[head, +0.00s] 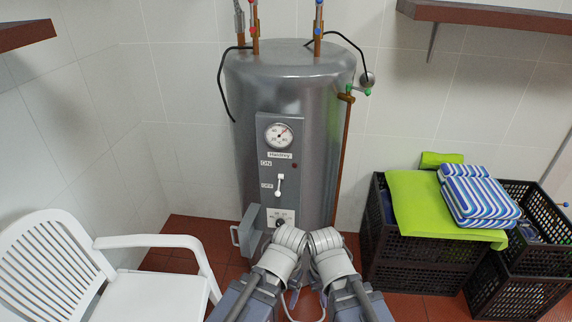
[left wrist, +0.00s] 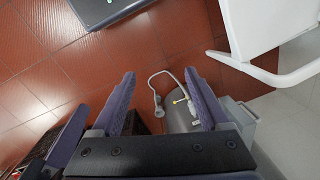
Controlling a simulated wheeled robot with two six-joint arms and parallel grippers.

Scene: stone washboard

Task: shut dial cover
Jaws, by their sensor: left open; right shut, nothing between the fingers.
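The dial cover (head: 249,228) is a grey box-like flap with a handle on its left, low on the front of the grey boiler (head: 330,130). It stands open, swung out to the left of the dial plate (head: 279,214). The dial's dark knob is partly visible above my arms. In the left wrist view the cover (left wrist: 243,117) shows at the lower right, beyond the right finger. My left gripper (left wrist: 160,92) is open and empty, its two purple fingers apart. My right gripper (head: 322,238) is shut and empty, in front of the boiler's lower part; its fingertips are hard to make out.
A white chair (head: 60,265) stands at the left, also in the left wrist view (left wrist: 262,35). Black crates (head: 425,278) with a green cloth (head: 415,205) and striped towels (head: 478,200) stand at the right. A pale hose (left wrist: 155,85) hangs near the boiler. Shelves are above.

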